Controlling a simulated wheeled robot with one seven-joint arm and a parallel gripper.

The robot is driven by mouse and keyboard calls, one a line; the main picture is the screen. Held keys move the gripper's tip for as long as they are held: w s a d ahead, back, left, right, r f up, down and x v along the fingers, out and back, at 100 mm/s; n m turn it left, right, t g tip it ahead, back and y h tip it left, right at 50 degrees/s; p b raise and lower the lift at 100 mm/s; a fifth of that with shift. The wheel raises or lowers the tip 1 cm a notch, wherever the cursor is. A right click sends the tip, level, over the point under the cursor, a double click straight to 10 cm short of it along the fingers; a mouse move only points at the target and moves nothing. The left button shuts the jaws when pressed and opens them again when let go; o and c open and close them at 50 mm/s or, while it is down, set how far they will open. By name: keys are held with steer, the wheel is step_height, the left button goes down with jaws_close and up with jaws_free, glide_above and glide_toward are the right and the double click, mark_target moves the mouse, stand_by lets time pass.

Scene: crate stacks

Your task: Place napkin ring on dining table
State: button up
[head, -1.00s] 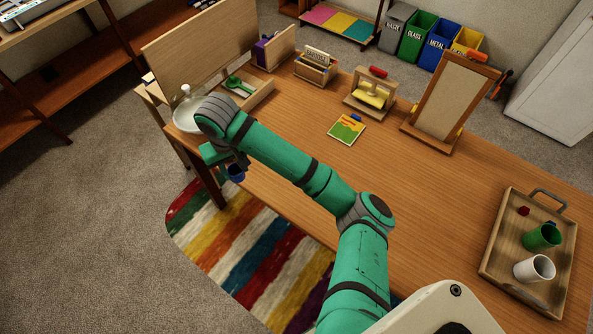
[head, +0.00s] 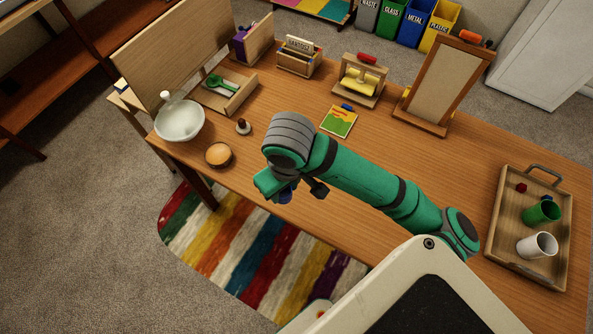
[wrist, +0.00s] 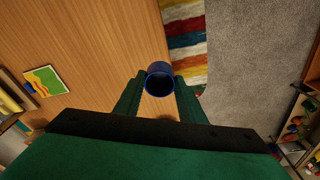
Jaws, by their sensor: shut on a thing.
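My gripper (wrist: 160,95) is shut on the blue napkin ring (wrist: 160,70), which sits between the two green fingers in the wrist view. The ring looks like a short, hollow, dark blue cylinder. In the head view my gripper (head: 287,188) is near the front edge of the dining table (head: 390,245), and the ring (head: 286,196) is mostly hidden by the hand. In the wrist view the wooden tabletop (wrist: 95,50) lies beneath and to the left, with its edge close to the ring. I cannot tell the exact height above it.
A white bowl (head: 180,122), a round tan-topped item (head: 219,155) and a small brown knobbed object (head: 243,127) are at the table's left. A colourful card (head: 339,121) lies behind my arm. A tray (head: 500,235) with cups is at right. The front middle has bare wood.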

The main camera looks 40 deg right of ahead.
steer(key=w+d+f, duration=0.2)
steer(key=d, duration=0.1)
steer(key=w+d+f, duration=0.2)
steer(key=d+f, duration=0.1)
steer(key=w+d+f, duration=0.2)
steer(key=d+f, duration=0.1)
steer(key=shift+w+d+f, duration=0.25)
steer(key=shift+w+d, duration=0.05)
steer(key=shift+d, duration=0.05)
steer(key=shift+w+d+f, duration=0.1)
steer(key=shift+f, duration=0.85)
steer(key=shift+w+d+f, duration=0.1)
steer(key=shift+f, duration=0.85)
steer(key=shift+f, duration=0.1)
steer(key=o, duration=1)
steer(key=shift+f, duration=0.1)
steer(key=shift+o, duration=0.2)
